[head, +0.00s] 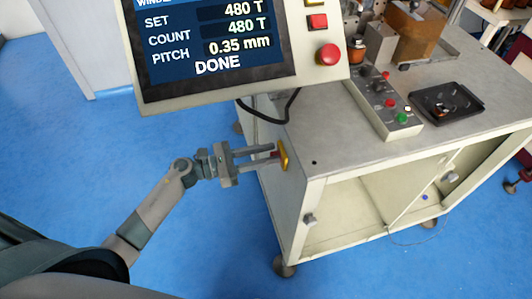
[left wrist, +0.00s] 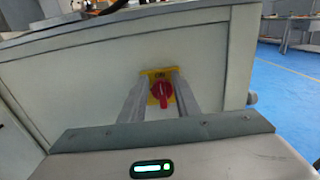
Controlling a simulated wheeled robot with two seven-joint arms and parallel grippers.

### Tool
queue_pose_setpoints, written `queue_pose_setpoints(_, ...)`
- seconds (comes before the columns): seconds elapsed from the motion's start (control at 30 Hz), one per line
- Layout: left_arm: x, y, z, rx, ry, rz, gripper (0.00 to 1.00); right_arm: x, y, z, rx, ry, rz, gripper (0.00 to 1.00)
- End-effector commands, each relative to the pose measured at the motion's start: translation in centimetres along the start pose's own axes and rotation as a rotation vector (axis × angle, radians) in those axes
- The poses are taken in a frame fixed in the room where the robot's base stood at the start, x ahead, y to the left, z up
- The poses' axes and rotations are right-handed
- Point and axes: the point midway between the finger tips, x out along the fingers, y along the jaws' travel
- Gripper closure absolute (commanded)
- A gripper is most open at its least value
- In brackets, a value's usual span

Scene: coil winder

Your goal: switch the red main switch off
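The red main switch (left wrist: 162,91) is a red rotary knob on a yellow plate (left wrist: 150,74) on the side panel of the machine cabinet. Its grip looks close to upright in the left wrist view; the marking on the plate is too small to read. In the head view the yellow plate (head: 284,156) shows edge-on. My left gripper (head: 273,154) points at it from the left. In the left wrist view its two fingers (left wrist: 159,80) are apart, one on each side of the knob. I cannot tell whether they touch it. My right gripper is not in view.
A display panel (head: 215,45) reading DONE, with a red button (head: 328,54), hangs above my left arm. The cabinet top (head: 330,120) holds a button box (head: 383,105) and a black tray (head: 446,102). A black cable (head: 270,116) hangs above the switch. Blue floor left is free.

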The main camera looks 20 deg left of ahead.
Motion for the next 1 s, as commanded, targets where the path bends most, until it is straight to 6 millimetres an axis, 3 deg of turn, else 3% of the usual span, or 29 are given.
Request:
queue_pose_setpoints(0.07, 0.0, 0.0, 0.0, 0.000, 0.000, 0.000, 0.73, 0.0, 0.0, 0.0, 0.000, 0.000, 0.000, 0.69)
queue_pose_setpoints(0.17, 0.0, 0.0, 0.0, 0.000, 0.000, 0.000, 0.97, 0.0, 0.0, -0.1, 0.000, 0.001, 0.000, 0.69)
queue_pose_setpoints(0.2, 0.0, 0.0, 0.0, 0.000, 0.000, 0.000, 1.00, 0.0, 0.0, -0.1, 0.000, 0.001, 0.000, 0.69)
queue_pose_setpoints(0.67, -0.1, -0.1, -0.5, -0.027, 0.007, -0.001, 1.00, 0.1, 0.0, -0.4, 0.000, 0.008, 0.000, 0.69)
queue_pose_setpoints(1.0, -0.2, 0.2, -0.8, -0.186, 0.012, -0.002, 1.00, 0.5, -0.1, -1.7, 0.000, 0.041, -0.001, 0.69)
